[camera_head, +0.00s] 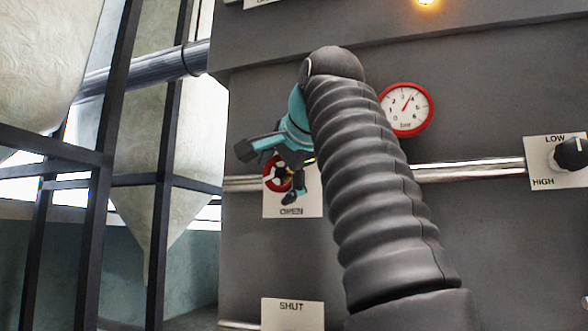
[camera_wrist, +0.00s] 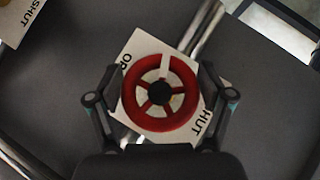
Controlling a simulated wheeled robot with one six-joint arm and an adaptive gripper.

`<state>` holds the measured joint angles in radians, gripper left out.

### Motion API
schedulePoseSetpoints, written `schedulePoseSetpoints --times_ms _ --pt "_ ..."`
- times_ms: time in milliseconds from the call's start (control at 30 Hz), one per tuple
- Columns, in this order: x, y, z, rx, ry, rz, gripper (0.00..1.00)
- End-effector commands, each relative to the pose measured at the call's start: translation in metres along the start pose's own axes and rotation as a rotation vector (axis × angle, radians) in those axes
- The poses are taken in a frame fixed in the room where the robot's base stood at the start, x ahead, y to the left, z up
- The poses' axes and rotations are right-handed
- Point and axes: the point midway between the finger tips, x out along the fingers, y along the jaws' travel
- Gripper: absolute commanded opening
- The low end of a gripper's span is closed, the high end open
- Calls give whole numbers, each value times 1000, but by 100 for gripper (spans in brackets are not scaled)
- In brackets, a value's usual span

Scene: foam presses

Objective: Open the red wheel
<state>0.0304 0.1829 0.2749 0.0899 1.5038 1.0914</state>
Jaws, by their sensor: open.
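The red wheel (camera_wrist: 135,92) is a round red ring with spokes, a dark hub and a white mark on its rim. It is near the middle of the wrist view, in front of a white plate (camera_wrist: 140,45) with partly covered lettering. In the head view the red wheel (camera_head: 271,184) is partly hidden by my gripper (camera_head: 268,173). My gripper is open and empty. In the wrist view its two fingers (camera_wrist: 158,86) stand at either side of the wheel. I cannot tell whether they touch it.
The wheel sits by a metal pipe (camera_head: 470,171) on a grey panel. A red-rimmed gauge (camera_head: 405,110) is to its right, and a black LOW/HIGH knob (camera_head: 571,154) farther right. A SHUT plate (camera_head: 292,316) is below. Dark frame posts (camera_head: 95,215) stand at the left.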

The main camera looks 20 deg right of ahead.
Motion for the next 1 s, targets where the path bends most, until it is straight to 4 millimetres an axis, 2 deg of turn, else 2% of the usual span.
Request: schedulePoseSetpoints --times_ms 333,800,1000 --pt "-30 12 6 1 -3 5 80" --pt "-94 36 16 1 0 4 80" --pt "-107 41 18 2 -1 5 80"
